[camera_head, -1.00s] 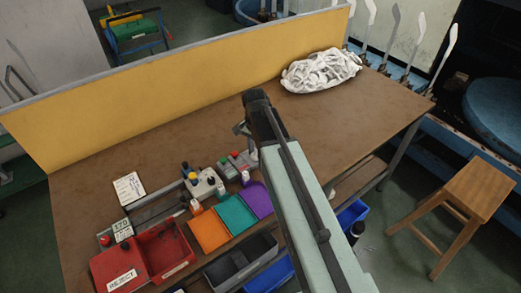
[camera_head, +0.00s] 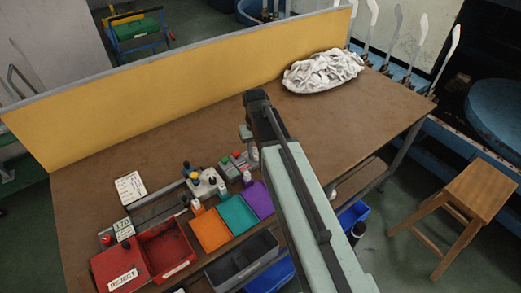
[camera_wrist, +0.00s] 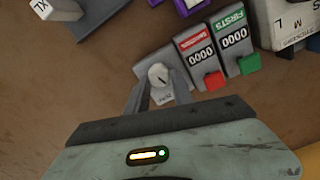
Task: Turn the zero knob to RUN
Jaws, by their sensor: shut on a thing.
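The zero knob (camera_wrist: 158,75) is a small pale round dial with a dark pointer mark on a grey block in the wrist view. My gripper (camera_wrist: 157,87) has one finger on each side of it and is shut on it. A small white label (camera_wrist: 165,99) lies just below the knob; its lettering is too small to read, and I cannot tell which setting the mark points to. In the head view my gripper (camera_head: 247,134) is over the table, and my own arm largely hides the knob there.
Beside the knob are a red counter (camera_wrist: 199,58) and a green counter (camera_wrist: 235,43), each with a button, both close to my fingers. Orange (camera_head: 210,229), teal (camera_head: 237,216) and purple (camera_head: 259,199) trays lie nearby. White socks (camera_head: 323,71) are heaped at the back.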

